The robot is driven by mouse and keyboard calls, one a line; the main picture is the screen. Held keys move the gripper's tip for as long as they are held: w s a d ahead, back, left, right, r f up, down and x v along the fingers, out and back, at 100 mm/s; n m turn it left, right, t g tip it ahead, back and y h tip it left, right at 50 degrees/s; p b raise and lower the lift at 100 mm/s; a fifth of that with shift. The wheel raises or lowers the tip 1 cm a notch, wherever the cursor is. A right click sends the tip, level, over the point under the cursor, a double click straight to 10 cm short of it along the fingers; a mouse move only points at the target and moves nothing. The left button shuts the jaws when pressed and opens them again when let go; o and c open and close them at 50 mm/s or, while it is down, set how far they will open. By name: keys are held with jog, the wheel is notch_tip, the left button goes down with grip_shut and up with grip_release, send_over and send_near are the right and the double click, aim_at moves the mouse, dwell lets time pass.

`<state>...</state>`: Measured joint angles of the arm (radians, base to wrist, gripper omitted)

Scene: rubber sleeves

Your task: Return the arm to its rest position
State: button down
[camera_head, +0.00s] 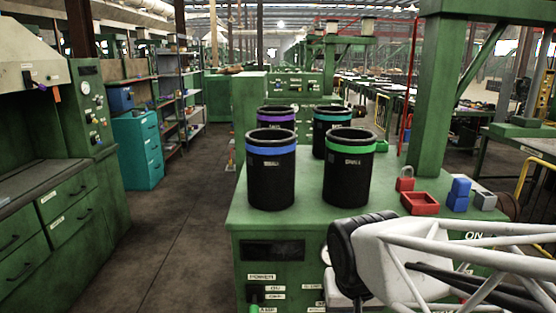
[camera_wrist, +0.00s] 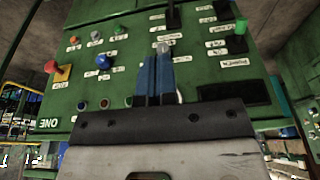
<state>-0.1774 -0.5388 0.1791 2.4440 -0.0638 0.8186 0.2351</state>
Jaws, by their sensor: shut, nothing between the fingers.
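My gripper (camera_wrist: 155,62) shows in the wrist view with its two narrow blue fingers together, shut and empty. The fingers stand in front of a green control panel (camera_wrist: 125,78) with knobs and labels. I cannot tell how far they are from it. In the head view my white and black arm reaches in from the lower right, in front of the green bench (camera_head: 300,222). The fingers cannot be made out there.
Black cylinders with a blue band (camera_head: 271,180), green band (camera_head: 345,180), purple band (camera_head: 276,118) and teal band (camera_head: 332,130) stand upright on the bench. A red tray (camera_head: 420,204), blue block (camera_head: 459,193) and grey block (camera_head: 485,200) lie right. A green post (camera_head: 432,100) rises behind.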

jog(key=s+d+r, duration=0.2)
jog(key=s+d, duration=0.4)
jog(key=shift+s+r, duration=0.2)
jog(key=shift+r, duration=0.15)
